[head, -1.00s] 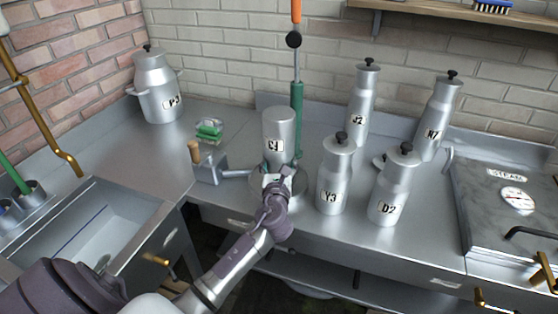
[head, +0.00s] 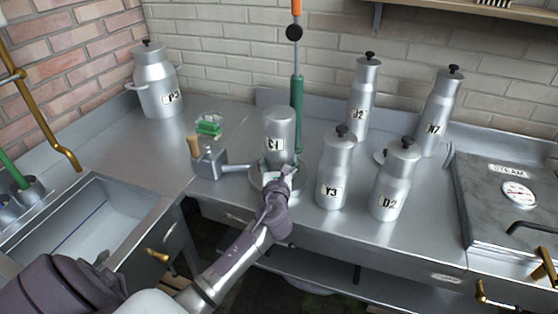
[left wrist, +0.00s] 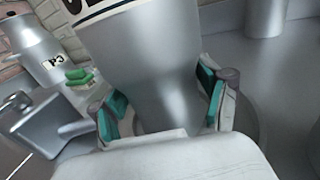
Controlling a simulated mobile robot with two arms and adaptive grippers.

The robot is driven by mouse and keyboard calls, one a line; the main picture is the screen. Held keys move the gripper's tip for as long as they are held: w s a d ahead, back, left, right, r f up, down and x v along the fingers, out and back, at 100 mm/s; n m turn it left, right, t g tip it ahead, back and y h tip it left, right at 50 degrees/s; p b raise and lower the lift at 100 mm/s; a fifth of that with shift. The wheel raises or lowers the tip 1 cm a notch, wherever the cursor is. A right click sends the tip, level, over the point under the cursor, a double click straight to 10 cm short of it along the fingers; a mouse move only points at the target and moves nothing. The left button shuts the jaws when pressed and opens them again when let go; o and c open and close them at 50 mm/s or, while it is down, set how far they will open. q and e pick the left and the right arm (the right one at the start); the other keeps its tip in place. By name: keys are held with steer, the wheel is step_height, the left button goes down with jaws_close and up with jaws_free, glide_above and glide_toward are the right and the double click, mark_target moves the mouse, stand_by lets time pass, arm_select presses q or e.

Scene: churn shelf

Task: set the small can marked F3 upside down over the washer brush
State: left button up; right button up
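The small metal can (head: 278,122) stands upside down over the round washer base (head: 256,183), in the middle of the counter. Its label is inverted and hard to read. The washer brush is hidden, presumably under the can. My left gripper (head: 277,170) is at the can's narrow neck, low at the front. In the left wrist view the can (left wrist: 155,60) tapers down between the green finger pads of my left gripper (left wrist: 163,105). The pads stand on both sides of the neck, with a gap visible on the left, so the fingers look open. My right gripper is out of view.
Lidded cans Y3 (head: 334,170), D2 (head: 391,185), J2 (head: 360,105) and N7 (head: 438,115) stand close on the right. A handled can (head: 157,85) stands at the back left.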

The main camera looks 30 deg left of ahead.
arm_select(q)
steer(key=shift+o, duration=1.1)
